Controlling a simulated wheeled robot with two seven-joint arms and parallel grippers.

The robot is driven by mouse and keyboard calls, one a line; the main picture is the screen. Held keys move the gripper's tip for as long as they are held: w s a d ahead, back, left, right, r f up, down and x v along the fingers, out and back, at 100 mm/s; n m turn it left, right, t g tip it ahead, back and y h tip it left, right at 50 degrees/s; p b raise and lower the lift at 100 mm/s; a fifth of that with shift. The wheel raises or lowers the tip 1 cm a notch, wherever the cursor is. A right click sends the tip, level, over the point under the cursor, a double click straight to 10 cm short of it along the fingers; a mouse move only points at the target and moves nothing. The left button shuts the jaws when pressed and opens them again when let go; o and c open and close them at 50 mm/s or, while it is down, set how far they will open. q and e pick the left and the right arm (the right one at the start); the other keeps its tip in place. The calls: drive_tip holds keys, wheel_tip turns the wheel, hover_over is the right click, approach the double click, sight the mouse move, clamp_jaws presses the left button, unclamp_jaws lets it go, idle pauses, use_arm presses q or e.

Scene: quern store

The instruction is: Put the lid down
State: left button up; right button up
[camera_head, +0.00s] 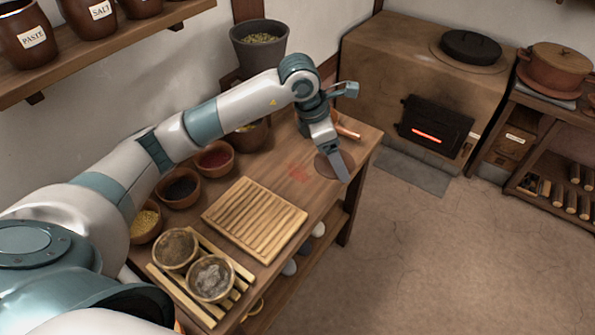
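My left arm reaches across the wooden bench, and my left gripper (341,174) is over its far right end, pointing down. A finger of it crosses in front of a flat, round, reddish-brown disc (323,166), which may be the lid. I cannot tell whether the fingers grip the disc or whether it rests on the bench. A copper-coloured handle-like piece (349,133) shows just behind the gripper. A separate lidded clay pot (556,64) stands on the right shelf unit. My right gripper is not in view.
A slatted wooden board (256,218) lies mid-bench. Bowls of coloured contents, including a dark one (179,188), line the back. Two bowls (211,279) sit on a slatted rack in front. A stove with a glowing opening (428,133) and black round top (470,46) stands beyond.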

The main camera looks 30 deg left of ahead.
use_arm(q)
drive_tip(key=a+f+p, duration=0.1)
drive_tip(key=a+f, duration=0.1)
drive_tip(key=a, duration=0.1)
drive_tip(key=w+a+f+p, duration=0.1)
drive_tip(key=a+f, duration=0.1)
drive_tip(key=a, duration=0.2)
drive_tip(key=w+a+f+p, duration=0.1)
drive_tip(key=a+f, duration=0.1)
drive_tip(key=a, duration=0.1)
drive_tip(key=shift+a+f, duration=0.25)
drive_tip(key=shift+a, duration=0.15)
drive_tip(key=shift+a+f, duration=0.25)
drive_tip(key=shift+a, duration=0.05)
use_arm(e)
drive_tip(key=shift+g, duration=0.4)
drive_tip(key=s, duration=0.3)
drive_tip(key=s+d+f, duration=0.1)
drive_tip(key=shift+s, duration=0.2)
